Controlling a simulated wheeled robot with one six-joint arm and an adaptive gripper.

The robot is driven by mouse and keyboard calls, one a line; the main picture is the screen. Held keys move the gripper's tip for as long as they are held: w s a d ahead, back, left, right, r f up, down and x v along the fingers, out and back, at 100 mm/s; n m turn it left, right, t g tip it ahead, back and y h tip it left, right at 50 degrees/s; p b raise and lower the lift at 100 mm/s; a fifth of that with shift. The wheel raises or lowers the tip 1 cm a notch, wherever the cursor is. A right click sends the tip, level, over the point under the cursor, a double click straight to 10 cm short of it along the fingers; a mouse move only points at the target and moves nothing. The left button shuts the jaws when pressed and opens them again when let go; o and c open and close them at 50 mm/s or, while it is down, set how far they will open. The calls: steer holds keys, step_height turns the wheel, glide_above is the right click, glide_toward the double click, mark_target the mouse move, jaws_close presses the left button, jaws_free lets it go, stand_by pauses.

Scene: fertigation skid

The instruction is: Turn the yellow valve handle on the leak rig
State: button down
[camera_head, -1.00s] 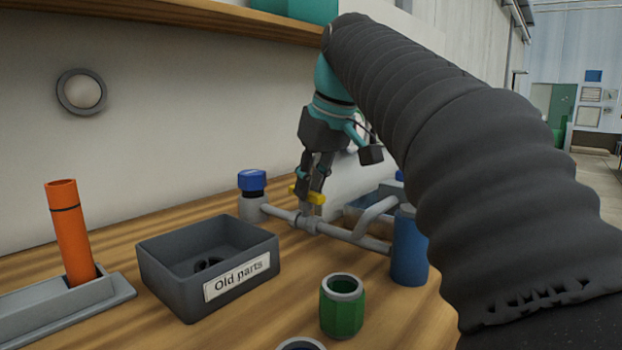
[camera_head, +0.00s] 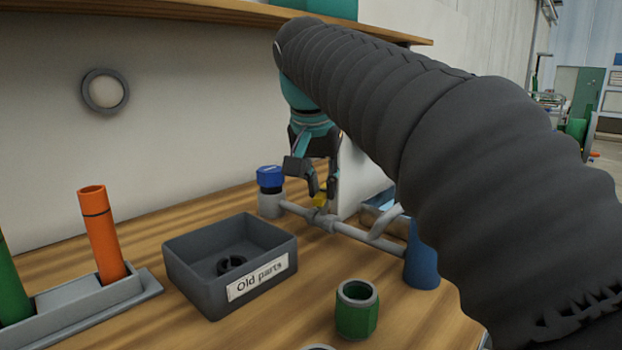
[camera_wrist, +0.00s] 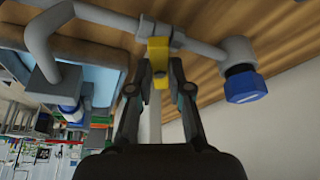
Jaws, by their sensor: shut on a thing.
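The yellow valve handle (camera_head: 321,199) sits on the grey pipe of the leak rig (camera_head: 358,233). It is partly hidden by my fingers in the head view. In the wrist view the handle (camera_wrist: 158,48) is a yellow bar whose near end lies between my fingertips. My gripper (camera_head: 322,191) points down over the valve; it also shows in the wrist view (camera_wrist: 160,77), shut on the handle from both sides. The rig has a blue cap (camera_head: 269,177) at its left end and a blue cylinder (camera_head: 420,262) at its right.
A grey "Old parts" box (camera_head: 195,275) with a dark ring inside stands left of the rig. A green sleeve (camera_head: 356,312) stands in front. An orange tube (camera_head: 102,235) stands in a grey holder at left. A shelf (camera_head: 230,15) runs above; a wall stands behind.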

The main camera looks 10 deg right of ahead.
steer(key=m, duration=0.1)
steer(key=m+g+h, duration=0.1)
steer(key=m, duration=0.3)
steer(key=shift+w+a, duration=0.2)
steer(key=shift+a, duration=0.05)
steer(key=shift+g, duration=0.3)
steer(key=c, duration=1.1)
jaws_free()
steer(key=shift+s+a+r+h, duration=0.1)
steer(key=shift+a+r+h, duration=0.15)
steer(key=shift+r, duration=0.2)
steer(key=s+a+r, duration=0.1)
steer(key=s+a, duration=0.1)
steer(key=a, duration=0.1)
steer(key=s+a+r, duration=0.1)
steer(key=s+a, duration=0.2)
steer(key=a, duration=0.1)
steer(key=s+a+r, duration=0.1)
steer(key=s+a, duration=0.1)
steer(key=a, duration=0.2)
steer(key=shift+s+a+r, duration=0.15)
steer(key=shift+s+r, duration=0.05)
steer(key=shift+r, duration=0.1)
